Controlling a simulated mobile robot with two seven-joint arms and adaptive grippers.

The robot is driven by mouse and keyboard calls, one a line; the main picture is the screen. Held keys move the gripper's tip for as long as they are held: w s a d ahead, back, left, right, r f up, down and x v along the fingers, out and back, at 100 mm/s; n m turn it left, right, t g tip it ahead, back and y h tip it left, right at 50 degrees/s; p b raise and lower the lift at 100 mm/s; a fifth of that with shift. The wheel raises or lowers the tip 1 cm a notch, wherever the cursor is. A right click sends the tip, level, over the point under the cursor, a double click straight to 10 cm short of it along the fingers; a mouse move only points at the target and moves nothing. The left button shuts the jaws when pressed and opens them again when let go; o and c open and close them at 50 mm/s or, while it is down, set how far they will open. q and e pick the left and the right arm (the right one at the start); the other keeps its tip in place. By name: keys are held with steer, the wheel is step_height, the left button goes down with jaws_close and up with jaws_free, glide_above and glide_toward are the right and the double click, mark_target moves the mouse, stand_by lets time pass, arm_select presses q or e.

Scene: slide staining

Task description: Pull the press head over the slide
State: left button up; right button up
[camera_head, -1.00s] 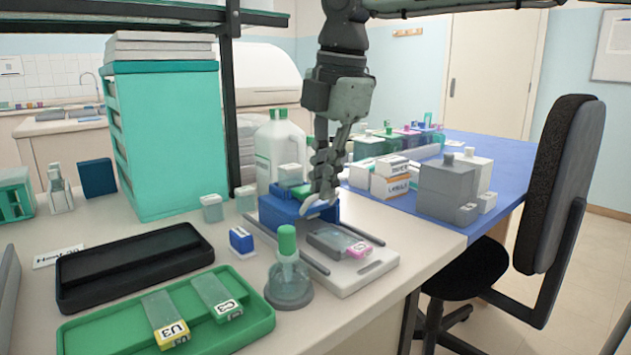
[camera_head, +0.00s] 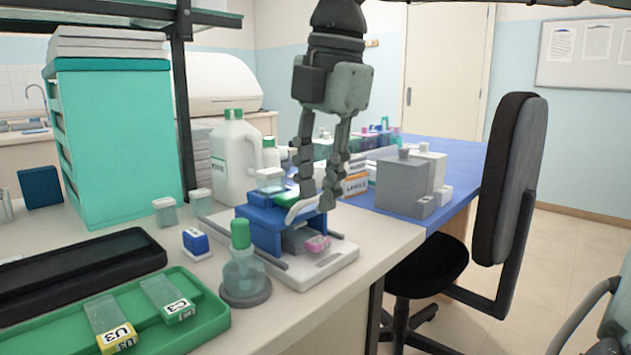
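The blue press head (camera_head: 262,233) sits on the pale press base (camera_head: 325,268), over the inner part of the grey slide block. A slide with a pink end (camera_head: 317,243) sticks out from under its front right side. A curved whitish handle (camera_head: 303,209) is on the press head's near upper side, and a clear box with green parts (camera_head: 271,182) is on top. My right gripper (camera_head: 316,195) is above the press head by the handle, its fingers spread apart with nothing visible between them. Whether a fingertip touches the handle I cannot tell. My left gripper is not in view.
A green-capped bottle (camera_head: 243,270) stands just left of the base. A green tray (camera_head: 205,325) with labelled slides and a black tray (camera_head: 85,270) lie left. Grey boxes (camera_head: 405,185) and a chair (camera_head: 510,180) are right. A white jug (camera_head: 236,160) stands behind.

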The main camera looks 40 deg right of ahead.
steer(key=shift+r, duration=0.1)
step_height(320, 180, up, 9)
steer(key=s+p, duration=0.1)
steer(key=p, duration=0.5)
steer(key=shift+s, duration=0.3)
steer(key=shift+d+f, duration=0.1)
steer(key=shift+f, duration=0.1)
stand_by(0.4)
step_height(320, 180, up, 12)
steer(key=s, duration=0.2)
steer(key=shift+d+f, duration=0.1)
stand_by(0.6)
